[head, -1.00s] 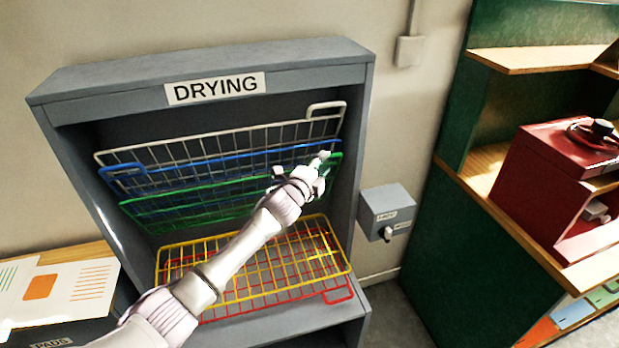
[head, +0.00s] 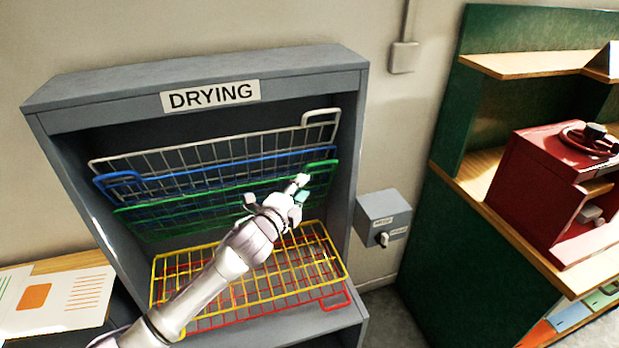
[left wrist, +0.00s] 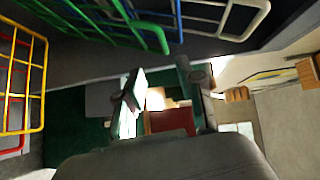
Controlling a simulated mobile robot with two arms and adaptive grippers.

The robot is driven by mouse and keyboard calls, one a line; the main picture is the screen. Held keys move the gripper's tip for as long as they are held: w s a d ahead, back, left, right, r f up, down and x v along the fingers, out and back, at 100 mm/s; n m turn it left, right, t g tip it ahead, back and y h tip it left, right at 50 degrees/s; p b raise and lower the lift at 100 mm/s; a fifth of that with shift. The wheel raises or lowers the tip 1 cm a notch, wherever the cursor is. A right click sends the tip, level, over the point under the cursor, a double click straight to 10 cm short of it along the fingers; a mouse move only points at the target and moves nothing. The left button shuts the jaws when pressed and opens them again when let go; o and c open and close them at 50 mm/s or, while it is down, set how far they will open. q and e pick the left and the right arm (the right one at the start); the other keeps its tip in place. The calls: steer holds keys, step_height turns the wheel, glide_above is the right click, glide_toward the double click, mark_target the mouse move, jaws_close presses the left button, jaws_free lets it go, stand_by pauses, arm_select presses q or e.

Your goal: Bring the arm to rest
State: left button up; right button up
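My left arm reaches up from the bottom left in the head view, in front of the drying rack. My left gripper (head: 279,192) is in front of the green shelf's right part, above the yellow shelf. Its fingers stand apart with nothing between them; the left wrist view shows the gap between the left gripper's fingers (left wrist: 163,88). My right gripper is not in view.
The grey drying rack (head: 195,72) holds white (head: 215,149), blue (head: 120,183), green (head: 138,211), yellow (head: 200,251) and red (head: 335,303) wire shelves. The upper ones are tilted up. A grey wall box (head: 382,210) is right of it. A green shelf unit (head: 450,130) holds a red machine (head: 540,185).

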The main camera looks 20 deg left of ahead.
arm_select(q)
steer(key=s+f+n+g+y, duration=0.1)
steer(key=s+f+n+g, duration=0.2)
steer(key=s+f+n, duration=0.45)
steer(key=s+f+n+g+y, duration=0.25)
steer(key=s+f, duration=0.25)
steer(key=s, duration=0.5)
steer(key=s+f+n+g, duration=0.2)
steer(key=s+n+g, duration=0.2)
steer(key=s, duration=0.8)
steer(key=s+f+n+g, duration=0.2)
steer(key=s+n+g, duration=0.15)
steer(key=s, duration=0.75)
step_height(320, 180, down, 31)
steer(key=s+g+b, duration=0.2)
steer(key=b, duration=0.1)
steer(key=s+a+f+b, duration=0.1)
steer(key=s+f, duration=0.7)
steer(key=s+a+f+b, duration=0.1)
steer(key=s+a+f, duration=0.1)
steer(key=s+f, duration=0.6)
steer(key=shift+s+a+f+g, duration=0.15)
steer(key=shift+a+f+g, duration=0.1)
steer(key=shift+g, duration=0.15)
